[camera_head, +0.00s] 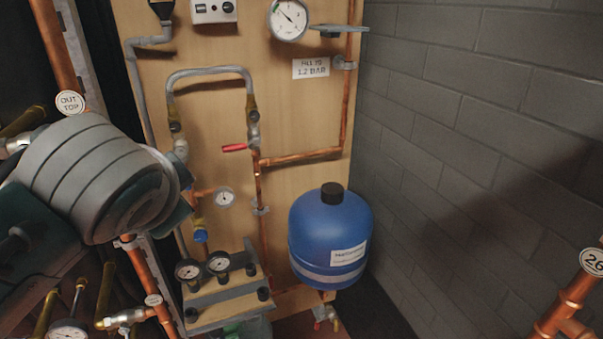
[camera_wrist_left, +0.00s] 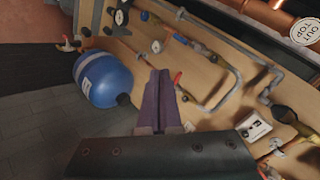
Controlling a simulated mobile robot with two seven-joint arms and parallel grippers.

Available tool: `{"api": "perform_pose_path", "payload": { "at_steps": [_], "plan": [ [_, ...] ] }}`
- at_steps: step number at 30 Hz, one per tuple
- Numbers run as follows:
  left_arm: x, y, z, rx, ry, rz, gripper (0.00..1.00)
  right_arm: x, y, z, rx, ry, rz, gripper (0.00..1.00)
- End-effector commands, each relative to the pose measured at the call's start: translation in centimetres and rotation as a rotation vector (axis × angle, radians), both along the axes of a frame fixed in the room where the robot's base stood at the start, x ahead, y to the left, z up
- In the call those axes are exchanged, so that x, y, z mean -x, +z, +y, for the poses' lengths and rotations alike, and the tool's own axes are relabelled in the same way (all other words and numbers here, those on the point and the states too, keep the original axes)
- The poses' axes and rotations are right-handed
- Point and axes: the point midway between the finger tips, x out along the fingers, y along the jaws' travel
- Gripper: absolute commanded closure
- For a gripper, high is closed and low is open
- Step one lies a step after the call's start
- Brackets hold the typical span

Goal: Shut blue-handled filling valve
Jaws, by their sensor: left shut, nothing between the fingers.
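The blue handle (camera_head: 200,236) sits below a brass fitting on the wooden board, left of a copper pipe; a small blue part by brass fittings also shows in the left wrist view (camera_wrist_left: 156,46). A red lever handle (camera_head: 234,147) is higher on the board, under the grey hose loop, and shows in the left wrist view (camera_wrist_left: 178,80). My left gripper (camera_wrist_left: 160,75) is shut and empty, its fingers pointing towards the board, with the red lever just right of the tips in that view. In the head view my left arm's thick grey wrist hides the fingers. My right gripper is not in view.
A blue tank (camera_head: 328,238) stands right of the valves. A large gauge (camera_head: 288,19) is at the top. A grey block wall (camera_head: 470,120) is at the right; open space lies before it.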

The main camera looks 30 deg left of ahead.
Motion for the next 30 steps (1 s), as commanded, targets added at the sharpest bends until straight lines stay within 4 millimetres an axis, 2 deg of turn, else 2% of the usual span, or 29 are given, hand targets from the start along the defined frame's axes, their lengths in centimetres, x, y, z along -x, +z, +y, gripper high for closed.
{"api": "perform_pose_path", "payload": {
  "at_steps": [1,6,15,24,30],
  "plan": [
    [-1.1,-3.0,0.7,-0.042,0.002,-0.015,1.0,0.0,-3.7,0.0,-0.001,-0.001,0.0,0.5],
    [-4.1,-6.0,2.7,-0.191,-0.001,-0.047,1.0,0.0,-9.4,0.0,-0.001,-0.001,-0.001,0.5],
    [-8.3,-10.0,5.0,-0.427,-0.012,-0.072,1.0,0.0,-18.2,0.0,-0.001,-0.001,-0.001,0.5],
    [-12.0,-13.4,6.2,-0.645,-0.034,-0.071,1.0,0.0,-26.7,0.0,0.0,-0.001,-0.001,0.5],
    [-13.9,-14.7,6.5,-0.762,-0.049,-0.061,1.0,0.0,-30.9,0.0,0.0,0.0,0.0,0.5]
  ]
}}
